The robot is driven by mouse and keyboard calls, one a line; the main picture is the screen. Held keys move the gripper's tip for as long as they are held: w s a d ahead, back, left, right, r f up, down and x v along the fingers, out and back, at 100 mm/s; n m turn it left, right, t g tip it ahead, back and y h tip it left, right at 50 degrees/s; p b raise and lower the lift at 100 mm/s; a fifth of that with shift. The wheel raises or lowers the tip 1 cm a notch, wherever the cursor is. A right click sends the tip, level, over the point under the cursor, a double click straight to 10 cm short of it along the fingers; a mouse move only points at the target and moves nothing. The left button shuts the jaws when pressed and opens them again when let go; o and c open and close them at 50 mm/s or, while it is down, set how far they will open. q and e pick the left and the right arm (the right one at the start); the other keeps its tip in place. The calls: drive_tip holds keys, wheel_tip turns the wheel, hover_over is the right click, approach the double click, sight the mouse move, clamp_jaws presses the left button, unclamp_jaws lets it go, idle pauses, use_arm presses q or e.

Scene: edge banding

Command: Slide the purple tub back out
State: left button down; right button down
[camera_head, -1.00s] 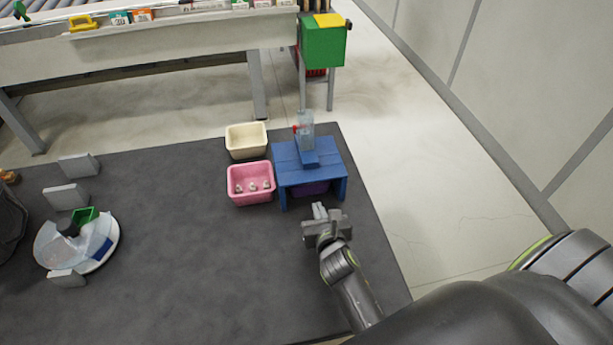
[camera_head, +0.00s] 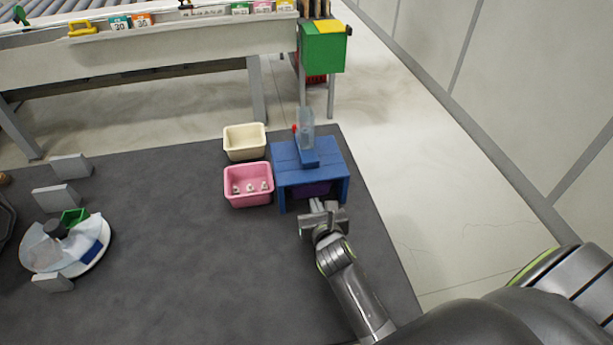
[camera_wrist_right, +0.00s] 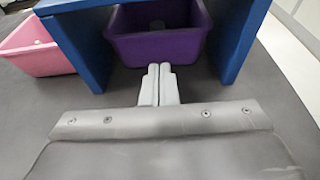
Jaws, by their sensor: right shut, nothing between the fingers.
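The purple tub (camera_wrist_right: 158,45) sits under the blue stand (camera_head: 310,163), between its legs, with its front wall facing my right gripper (camera_wrist_right: 158,72). In the head view only a dark purple strip of the tub (camera_head: 312,189) shows below the stand's top. My right gripper (camera_head: 317,204) is shut with its fingers together, at the stand's open front. In the wrist view the fingertips are just in front of the tub's lower front wall; I cannot tell whether they touch it. My left gripper is not in view.
A pink tub (camera_head: 248,185) with several small pale items stands left of the stand, and a cream tub (camera_head: 244,141) behind it. A clear bottle-like object (camera_head: 306,128) is on top of the stand. A round tray (camera_head: 95,262) lies far left. The dark mat (camera_head: 190,275) in front is clear.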

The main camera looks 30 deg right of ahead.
sight(311, 189)
drive_tip(key=shift+r+b+x, duration=0.15)
drive_tip(key=shift+b+x, duration=0.45)
drive_tip(key=shift+x, duration=0.2)
drive_tip(key=shift+r+b+x, duration=0.2)
drive_tip(key=shift+b+x, duration=0.35)
drive_tip(key=shift+x, duration=0.2)
drive_tip(key=shift+w+r, duration=0.1)
drive_tip(key=shift+w, duration=0.25)
drive_tip(key=shift+w+d, duration=0.2)
drive_tip(key=shift+w, duration=0.4)
drive_tip(key=shift+w+d, duration=0.2)
drive_tip(key=shift+w, duration=0.4)
drive_tip(key=shift+w+d, duration=0.25)
drive_tip(key=shift+w, duration=0.65)
drive_tip(key=shift+w+d, duration=0.25)
drive_tip(key=shift+w, duration=0.65)
drive_tip(key=shift+w+d, duration=0.2)
drive_tip(key=shift+w, duration=0.7)
drive_tip(key=shift+s, duration=0.1)
